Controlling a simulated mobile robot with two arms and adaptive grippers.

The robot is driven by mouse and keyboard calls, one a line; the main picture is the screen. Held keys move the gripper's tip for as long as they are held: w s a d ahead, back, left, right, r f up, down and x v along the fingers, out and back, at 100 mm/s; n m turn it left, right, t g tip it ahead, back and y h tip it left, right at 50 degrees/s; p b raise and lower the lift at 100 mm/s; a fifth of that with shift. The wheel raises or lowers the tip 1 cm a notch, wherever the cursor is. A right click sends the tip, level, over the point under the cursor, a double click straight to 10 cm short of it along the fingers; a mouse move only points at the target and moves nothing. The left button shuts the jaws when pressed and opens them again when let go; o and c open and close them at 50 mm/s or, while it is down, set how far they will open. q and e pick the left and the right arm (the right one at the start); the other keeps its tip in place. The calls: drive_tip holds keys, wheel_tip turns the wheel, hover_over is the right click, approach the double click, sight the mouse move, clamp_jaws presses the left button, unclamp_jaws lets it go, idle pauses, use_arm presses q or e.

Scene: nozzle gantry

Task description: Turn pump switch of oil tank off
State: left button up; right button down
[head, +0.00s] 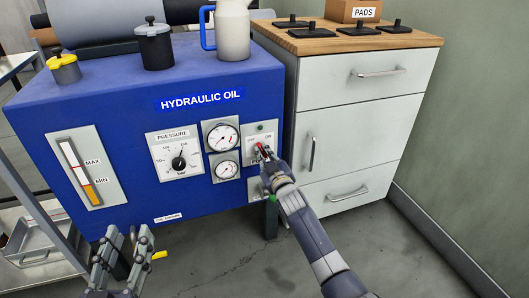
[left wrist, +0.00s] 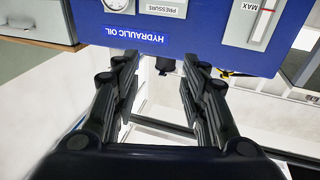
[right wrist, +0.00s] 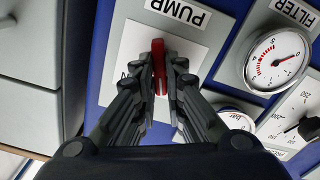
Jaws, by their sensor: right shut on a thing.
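The blue oil tank (head: 130,130), labelled HYDRAULIC OIL, fills the left and middle of the head view. On its right front is the pump switch panel (head: 252,136) with a small light at its top. The red switch handle (right wrist: 159,58) shows in the right wrist view below the upside-down PUMP label (right wrist: 178,12). My right gripper (head: 264,155) is at the panel, shut on the red handle, with a finger on each side. Its fingers hide part of the panel lettering. My left gripper (head: 126,240) is open and empty, low in front of the tank.
A pressure dial (head: 178,160), two round gauges (head: 222,138) and a level gauge (head: 79,168) are on the tank front. A yellow lever (head: 159,255) is below, near my left gripper. A white drawer cabinet (head: 355,135) stands close on the right.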

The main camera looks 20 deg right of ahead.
use_arm(q)
drive_tip(key=shift+a+f+g, duration=0.1)
drive_tip(key=shift+f+g, duration=0.3)
drive_tip(key=shift+f, duration=0.35)
use_arm(e)
drive_tip(key=shift+n, duration=0.8)
drive_tip(key=c, duration=1.7)
unclamp_jaws()
drive_tip(key=shift+o, duration=0.2)
use_arm(q)
drive_tip(key=shift+f+y, duration=0.1)
drive_tip(key=shift+y, duration=0.2)
use_arm(e)
drive_tip(key=shift+s, duration=0.1)
drive_tip(key=s, duration=1.1)
drive_tip(key=shift+s+d, duration=0.2)
drive_tip(key=shift+s, duration=0.2)
